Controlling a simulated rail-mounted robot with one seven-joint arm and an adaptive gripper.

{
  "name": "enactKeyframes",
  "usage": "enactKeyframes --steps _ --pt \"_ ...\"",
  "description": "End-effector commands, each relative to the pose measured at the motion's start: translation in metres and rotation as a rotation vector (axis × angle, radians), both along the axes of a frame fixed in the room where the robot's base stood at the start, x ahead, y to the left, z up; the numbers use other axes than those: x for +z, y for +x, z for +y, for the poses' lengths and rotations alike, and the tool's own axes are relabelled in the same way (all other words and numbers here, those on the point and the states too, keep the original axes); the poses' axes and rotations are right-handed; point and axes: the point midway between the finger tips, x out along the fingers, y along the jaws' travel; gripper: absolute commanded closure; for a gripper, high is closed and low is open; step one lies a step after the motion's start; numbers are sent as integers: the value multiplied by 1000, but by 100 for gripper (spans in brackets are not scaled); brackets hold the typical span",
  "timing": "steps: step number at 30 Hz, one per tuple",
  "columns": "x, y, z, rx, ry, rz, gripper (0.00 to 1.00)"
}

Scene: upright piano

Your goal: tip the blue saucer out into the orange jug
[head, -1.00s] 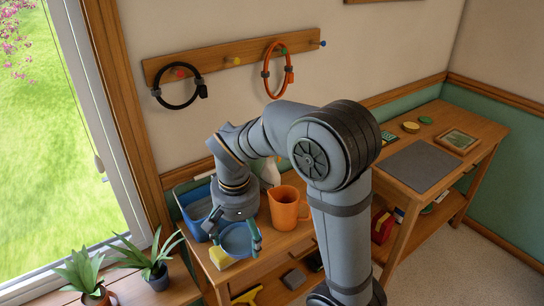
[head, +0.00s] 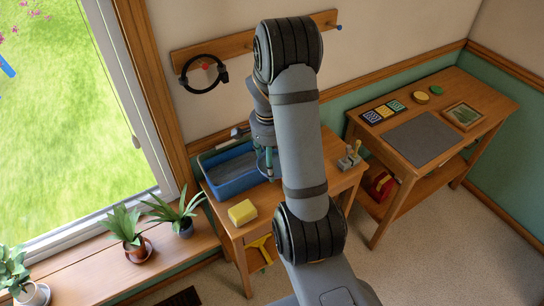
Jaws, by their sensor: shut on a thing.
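My gripper (head: 268,163) is mostly hidden behind my own arm, at the right end of the blue tub over the small wooden table. One greenish finger shows, pointing down. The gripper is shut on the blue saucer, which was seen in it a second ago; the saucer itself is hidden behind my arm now. The orange jug is also hidden behind my arm, so I cannot tell how saucer and jug stand to each other, or whether the saucer is tilted.
The blue tub (head: 237,187) stands at the table's back left, with a yellow sponge (head: 242,213) in front. A small lever device (head: 349,160) is at the right. Potted plants (head: 128,230) line the window sill. A second table with a grey mat (head: 424,139) stands right.

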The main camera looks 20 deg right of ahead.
Motion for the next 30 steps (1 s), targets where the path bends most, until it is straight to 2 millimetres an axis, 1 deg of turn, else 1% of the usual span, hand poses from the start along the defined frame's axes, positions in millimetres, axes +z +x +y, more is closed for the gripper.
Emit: enactKeyframes --steps 1,18,30 --pt "-5 1 -3 -1 0 1 47" --pt "-40 13 -28 1 0 0 48" --pt "-60 23 -49 0 2 1 48"
